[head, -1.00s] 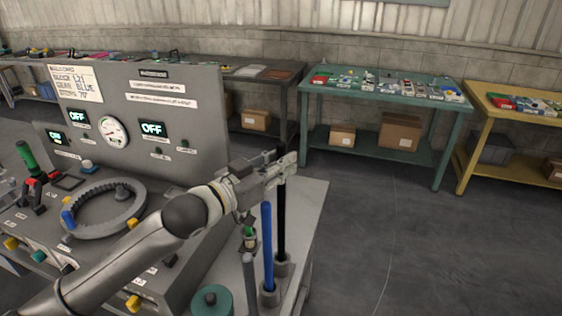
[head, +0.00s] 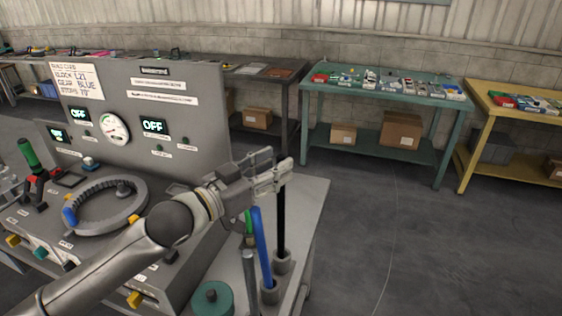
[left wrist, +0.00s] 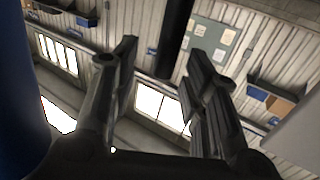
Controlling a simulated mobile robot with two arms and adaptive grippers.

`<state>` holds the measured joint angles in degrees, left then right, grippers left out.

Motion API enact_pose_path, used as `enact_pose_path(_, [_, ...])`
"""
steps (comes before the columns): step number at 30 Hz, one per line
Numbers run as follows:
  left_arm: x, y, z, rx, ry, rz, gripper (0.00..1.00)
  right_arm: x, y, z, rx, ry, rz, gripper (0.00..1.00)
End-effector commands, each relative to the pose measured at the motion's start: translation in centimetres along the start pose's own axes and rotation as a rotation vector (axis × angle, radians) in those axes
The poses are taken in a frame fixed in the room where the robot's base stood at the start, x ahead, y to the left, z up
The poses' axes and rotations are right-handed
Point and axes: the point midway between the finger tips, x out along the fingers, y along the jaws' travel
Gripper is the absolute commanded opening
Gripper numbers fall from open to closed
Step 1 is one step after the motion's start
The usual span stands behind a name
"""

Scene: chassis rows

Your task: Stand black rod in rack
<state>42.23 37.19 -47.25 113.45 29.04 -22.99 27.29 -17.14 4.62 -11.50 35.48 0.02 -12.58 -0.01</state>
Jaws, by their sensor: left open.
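The black rod (head: 281,222) stands upright in a grey rack cup (head: 282,264) at the right edge of the bench. My left gripper (head: 280,161) is open at the rod's upper end, with its two fingers spread apart. In the left wrist view the black rod (left wrist: 176,38) shows between the open fingers (left wrist: 165,62). Whether either finger still touches it, I cannot tell. The right gripper is not in view.
A blue rod (head: 262,248) stands beside the black one, leaning slightly left. It also shows close at the left of the wrist view (left wrist: 20,95). A grey rod (head: 249,283) and a teal cylinder (head: 212,298) are nearby. A grey panel (head: 195,125) stands behind.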

Motion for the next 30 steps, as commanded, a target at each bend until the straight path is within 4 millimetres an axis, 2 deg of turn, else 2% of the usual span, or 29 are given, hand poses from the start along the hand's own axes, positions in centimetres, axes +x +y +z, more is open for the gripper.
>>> enact_pose_path(1, [-1.2,-0.2,1.1,0.000,-0.020,-0.006,0.42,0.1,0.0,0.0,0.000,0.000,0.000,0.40])
enact_pose_path(6, [-4.8,0.0,0.8,0.001,-0.016,-0.003,0.42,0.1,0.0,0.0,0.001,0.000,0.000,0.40])
enact_pose_path(12, [-7.8,0.0,0.3,0.001,-0.006,-0.002,0.42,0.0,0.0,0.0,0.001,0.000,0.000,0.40])
enact_pose_path(18, [-9.0,0.1,0.1,0.000,-0.002,0.000,0.42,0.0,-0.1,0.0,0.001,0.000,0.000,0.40])
enact_pose_path(30, [-9.1,0.1,-0.1,0.001,0.002,0.000,0.42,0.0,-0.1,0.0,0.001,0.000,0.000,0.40])
